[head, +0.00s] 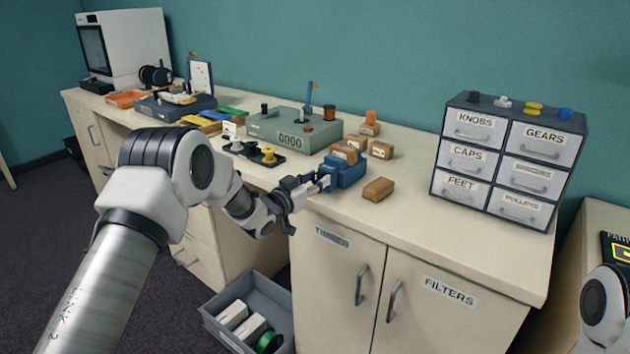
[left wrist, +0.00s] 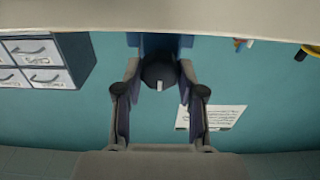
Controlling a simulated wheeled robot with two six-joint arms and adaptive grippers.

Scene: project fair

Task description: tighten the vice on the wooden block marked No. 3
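The blue vice (head: 347,175) stands near the front edge of the counter. A wooden block (head: 345,152) shows at its upper back, seemingly in its jaws; its mark is too small to read. My left gripper (head: 320,184) reaches the vice from the left. In the left wrist view, the fingers (left wrist: 160,78) of this gripper sit on both sides of the vice's dark round knob (left wrist: 160,70), which bears a white mark, and appear to touch it. My right gripper is out of view.
A loose wooden block (head: 378,190) lies right of the vice, and several (head: 381,150) stand behind it. A grey-green counter box (head: 295,128) reading 0000 and a dark tray of knobs (head: 285,163) are left. A drawer cabinet (head: 505,160) stands right. Counter between is clear.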

